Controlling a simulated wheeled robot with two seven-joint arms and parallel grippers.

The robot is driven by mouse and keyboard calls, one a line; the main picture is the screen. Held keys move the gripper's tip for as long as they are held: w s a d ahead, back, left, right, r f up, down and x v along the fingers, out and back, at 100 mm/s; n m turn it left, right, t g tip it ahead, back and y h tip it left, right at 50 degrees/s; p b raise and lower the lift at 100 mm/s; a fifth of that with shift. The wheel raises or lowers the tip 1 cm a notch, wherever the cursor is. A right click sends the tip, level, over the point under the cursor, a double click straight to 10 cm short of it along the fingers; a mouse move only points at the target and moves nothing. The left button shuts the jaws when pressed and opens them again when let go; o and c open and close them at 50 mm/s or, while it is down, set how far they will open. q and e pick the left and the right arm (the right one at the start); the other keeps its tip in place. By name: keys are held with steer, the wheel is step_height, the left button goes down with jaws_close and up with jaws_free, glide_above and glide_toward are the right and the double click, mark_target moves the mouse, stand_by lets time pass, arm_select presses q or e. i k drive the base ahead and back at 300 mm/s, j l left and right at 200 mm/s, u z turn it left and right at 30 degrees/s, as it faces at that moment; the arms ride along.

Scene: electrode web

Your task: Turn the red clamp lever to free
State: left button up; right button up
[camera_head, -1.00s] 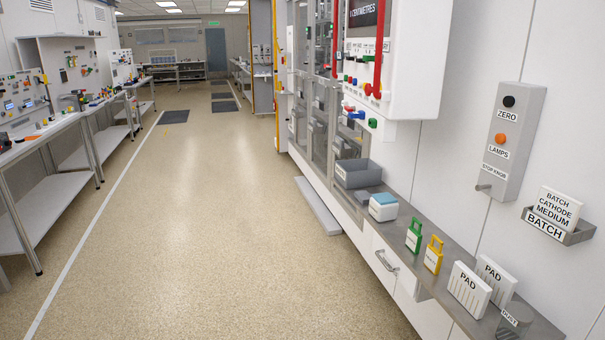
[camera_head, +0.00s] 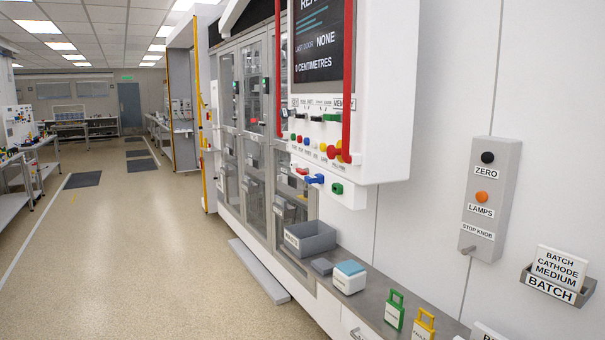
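A small red lever-like handle (camera_head: 301,171) sticks out from the lower face of the white cabinet. It sits beside a blue handle (camera_head: 314,179) and a green one (camera_head: 337,188). Its label is too small to read, so I cannot tell for certain that it is the clamp lever. A larger red knob (camera_head: 336,153) sits higher up, at the end of a row of coloured knobs. Neither of my grippers is in view.
A display panel (camera_head: 318,50) sits between two red vertical bars above the knobs. Below, a grey ledge (camera_head: 372,300) carries a grey bin (camera_head: 310,238), a white box (camera_head: 349,284) and green and yellow tags. A grey control box (camera_head: 487,200) hangs right. The floor (camera_head: 150,260) is open.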

mark_target(305, 171)
steer(key=i+j+z, duration=0.1)
steer(key=z, duration=0.8)
steer(key=i+j+z, duration=0.1)
steer(key=j+z, duration=0.3)
steer(key=j, duration=0.25)
steer(key=j+z, duration=0.45)
steer(key=j, duration=0.25)
steer(key=k+j+z, duration=0.1)
steer(key=j, duration=1.25)
